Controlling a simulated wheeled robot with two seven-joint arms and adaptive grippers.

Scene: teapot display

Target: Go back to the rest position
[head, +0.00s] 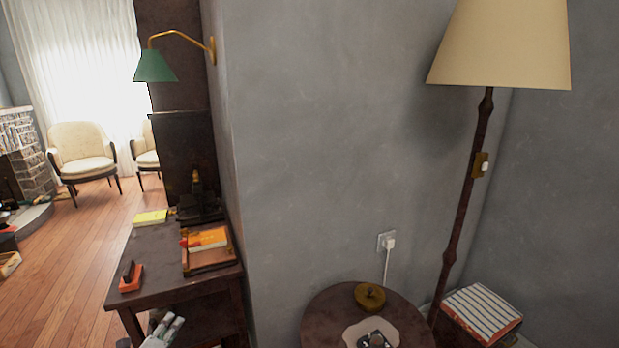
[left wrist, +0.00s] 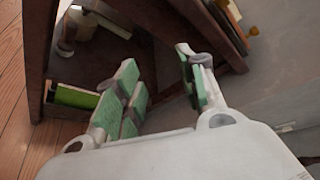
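My left gripper (head: 166,329) shows at the bottom edge of the head view, in front of the dark wooden desk (head: 160,285). In the left wrist view my left gripper (left wrist: 160,88) has its green-padded fingers spread apart with nothing between them. Beyond the fingers is the desk's dark lower part (left wrist: 85,50), with a green item (left wrist: 75,96) and pale objects on its shelf. My right gripper is not in view.
A round side table (head: 325,312) with a brass-coloured lidded pot (head: 370,296) stands to the right, beside a floor lamp (head: 468,200). The desk top holds a tray (head: 212,262), a yellow pad (head: 150,217) and a red item (head: 131,283). Open wooden floor (head: 75,265) lies left.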

